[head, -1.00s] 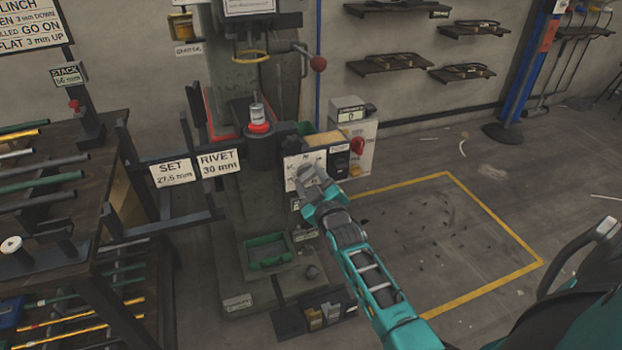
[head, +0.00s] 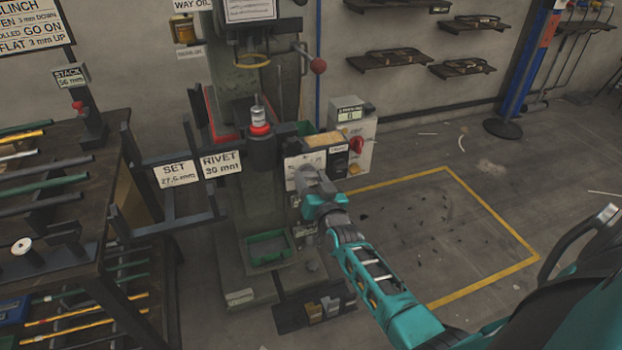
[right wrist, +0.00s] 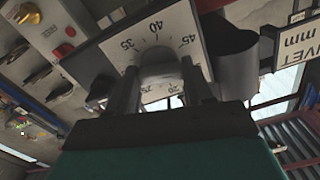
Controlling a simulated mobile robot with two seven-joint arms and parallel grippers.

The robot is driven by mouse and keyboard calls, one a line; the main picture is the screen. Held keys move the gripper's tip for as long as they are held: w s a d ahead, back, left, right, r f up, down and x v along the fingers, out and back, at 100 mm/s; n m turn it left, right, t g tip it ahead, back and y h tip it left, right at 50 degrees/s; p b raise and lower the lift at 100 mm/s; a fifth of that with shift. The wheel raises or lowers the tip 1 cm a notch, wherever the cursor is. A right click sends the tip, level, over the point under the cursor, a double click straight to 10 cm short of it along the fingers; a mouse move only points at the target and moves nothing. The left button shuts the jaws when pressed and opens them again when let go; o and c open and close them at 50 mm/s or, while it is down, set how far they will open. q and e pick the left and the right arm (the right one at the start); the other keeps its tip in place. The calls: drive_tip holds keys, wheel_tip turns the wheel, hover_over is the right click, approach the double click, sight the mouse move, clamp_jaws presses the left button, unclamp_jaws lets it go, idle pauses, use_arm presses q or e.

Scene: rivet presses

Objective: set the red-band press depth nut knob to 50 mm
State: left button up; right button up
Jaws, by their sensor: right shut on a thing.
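The press (head: 262,190) with a red band (head: 259,129) stands in the middle of the head view. On its right side is a white dial plate (head: 292,164). My right gripper (head: 309,178) covers part of that plate. In the right wrist view the dial plate (right wrist: 138,32) shows 35, 40 and 45 at the top, and smaller marks near 20 and 25 lower down. My right gripper (right wrist: 160,82) is shut on the grey knob (right wrist: 158,60) in front of the dial. The knob's pointer is hidden, so its setting cannot be read. My left gripper is out of view.
Signs reading SET 27.5 mm (head: 177,173) and RIVET, apparently 30 mm (head: 221,163) hang left of the press. A rack with rods (head: 60,230) stands at the left. A grey box with a red switch (head: 352,130) is behind the dial. The yellow-outlined floor (head: 440,235) is open.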

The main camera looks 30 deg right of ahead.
drive_tip(key=shift+m, duration=0.8)
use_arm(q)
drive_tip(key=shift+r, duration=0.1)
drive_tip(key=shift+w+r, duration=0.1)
use_arm(e)
drive_tip(key=shift+r, duration=0.1)
drive_tip(key=o, duration=1)
drive_tip(key=shift+o, duration=0.2)
drive_tip(key=shift+s+a, duration=0.15)
drive_tip(key=shift+s, duration=0.4)
use_arm(q)
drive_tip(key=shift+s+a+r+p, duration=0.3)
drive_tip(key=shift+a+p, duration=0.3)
drive_tip(key=shift+p, duration=0.5)
use_arm(e)
drive_tip(key=v, duration=1.1)
drive_tip(key=shift+s, duration=0.35)
